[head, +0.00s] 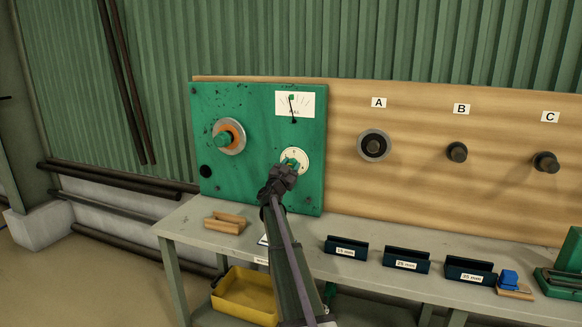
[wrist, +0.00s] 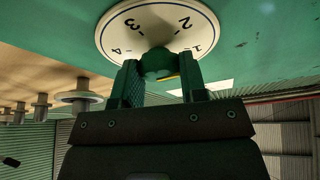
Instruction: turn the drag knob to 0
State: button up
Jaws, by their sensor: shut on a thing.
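The drag knob is a small green knob (wrist: 157,62) at the centre of a round cream dial (wrist: 140,28) with black numbers; 1, 2, 3 and 4 show in the wrist view. The dial (head: 303,156) is on the lower right of the green panel (head: 255,185) in the head view. My gripper (wrist: 160,75) is shut on the knob, one finger on each side. A bit of yellow shows on the knob's edge, but I cannot tell which number it points to. In the head view my gripper (head: 290,168) covers part of the dial.
A gauge (head: 304,103) sits above the dial, an orange-and-grey reel hub (head: 229,136) to the left. Pegs A (head: 374,145), B (head: 457,152) and C (head: 546,161) stick out to the right. Labelled trays (head: 407,260) and a wooden block (head: 225,222) stand on the bench below.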

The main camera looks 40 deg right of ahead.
jog(key=m+g, duration=0.1)
jog(key=m, duration=0.2)
jog(key=m+g+p, duration=0.1)
jog(key=m+g, duration=0.1)
jog(key=m, duration=0.1)
jog(key=shift+w+r, duration=0.15)
jog(key=shift+r, duration=0.05)
jog(key=m+g+p, duration=0.1)
jog(key=m, duration=0.2)
jog(key=m+g+p, duration=0.1)
jog(key=m, duration=0.2)
jog(key=shift+a+r+y+p, duration=0.1)
jog(key=shift+y+p, duration=0.2)
jog(key=shift+p, duration=0.05)
jog(key=m+p, duration=0.1)
jog(key=m, duration=0.1)
jog(key=m+g+y+p, duration=0.1)
jog(key=m, duration=0.1)
jog(key=shift+r+m+y+p, duration=0.1)
jog(key=shift+m+y+p, duration=0.2)
jog(key=shift+p, duration=0.05)
jog(key=shift+m+y+p, duration=0.9)
jog(key=shift+m+p, duration=0.15)
jog(key=shift+m, duration=0.75)
jog(key=o, duration=0.9)
jog(key=shift+o, duration=0.2)
jog(key=shift+a, duration=0.1)
